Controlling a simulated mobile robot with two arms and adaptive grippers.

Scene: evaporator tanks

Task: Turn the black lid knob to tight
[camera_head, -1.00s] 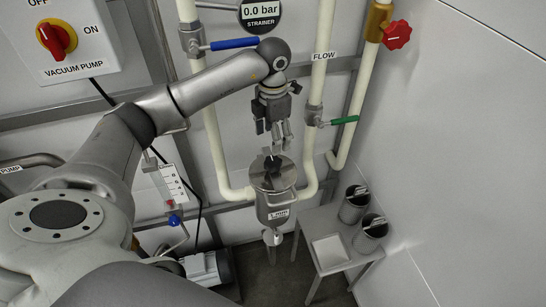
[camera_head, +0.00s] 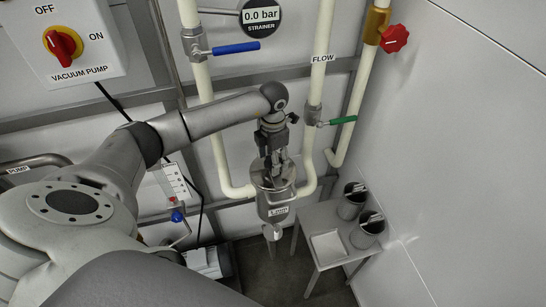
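The strainer housing (camera_head: 277,203) is a metal canister with a lid, between the two cream pipes at the picture's middle. The black lid knob is mostly hidden by my gripper, and its setting cannot be read. My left gripper (camera_head: 275,162) points down over the lid, its fingers at the knob's place. Whether the fingers are closed on the knob is too small to tell. My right gripper is not in view.
A blue-handled valve (camera_head: 237,48) and a green-handled valve (camera_head: 342,121) sit on the pipes. A red knob (camera_head: 395,39) is at upper right. A small table (camera_head: 312,220) holds two metal canisters (camera_head: 367,231) and a white tray (camera_head: 328,246). The gauge (camera_head: 260,14) reads 0.0 bar.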

